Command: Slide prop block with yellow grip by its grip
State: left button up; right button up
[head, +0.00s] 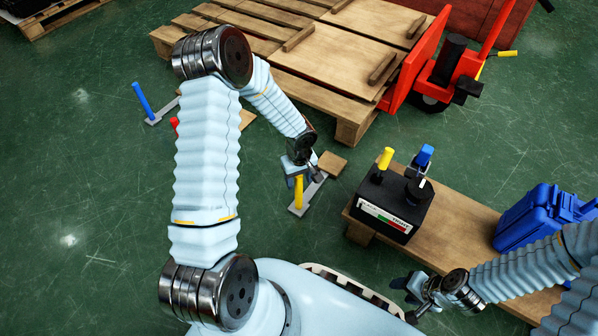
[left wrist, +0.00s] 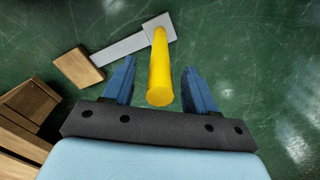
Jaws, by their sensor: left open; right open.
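The prop block with yellow grip stands on the green floor: its yellow grip (head: 298,192) rises from a flat grey bar (head: 310,194) that has a wooden block (head: 332,163) at its far end. The yellow grip also shows in the left wrist view (left wrist: 160,72). My left gripper (left wrist: 160,85) is open, with the upright grip between its two blue fingers and a gap visible on either side. In the head view my left gripper (head: 297,172) is at the upper part of the grip. My right gripper (head: 418,292) is open and empty at the lower right.
A wooden pallet (head: 330,85) and a red pallet jack (head: 450,70) stand at the back. A low wooden bench (head: 455,235) on the right carries a black control box (head: 395,204) and a blue case (head: 540,214). Another prop with a blue grip (head: 142,98) stands at the left.

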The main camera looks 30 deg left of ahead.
pick_arm(q)
jog(key=shift+f, duration=0.4)
grip_shut()
